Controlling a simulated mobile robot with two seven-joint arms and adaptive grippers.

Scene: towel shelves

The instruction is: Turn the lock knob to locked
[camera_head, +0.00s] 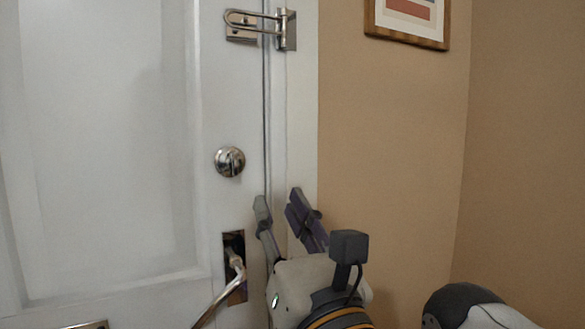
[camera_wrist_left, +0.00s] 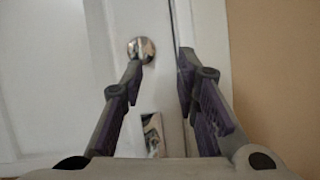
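The lock knob (camera_head: 230,161) is a round silver knob on the white door (camera_head: 110,150), with its thumb-turn looking roughly upright. It also shows in the left wrist view (camera_wrist_left: 141,48), just beyond the tip of the left-hand finger. My left gripper (camera_head: 280,198) is open and empty, below and to the right of the knob in the head view. Its two fingers are spread and point toward the door edge. I cannot see contact with the knob. Of my right arm only a rounded part shows at the bottom right, and its gripper is out of view.
Below the knob is a door lever (camera_head: 228,285) on a shiny plate, close to my left gripper. A swing-bar latch (camera_head: 262,28) sits higher up at the door edge. A framed picture (camera_head: 408,20) hangs on the tan wall (camera_head: 395,130). The space around the knob is clear.

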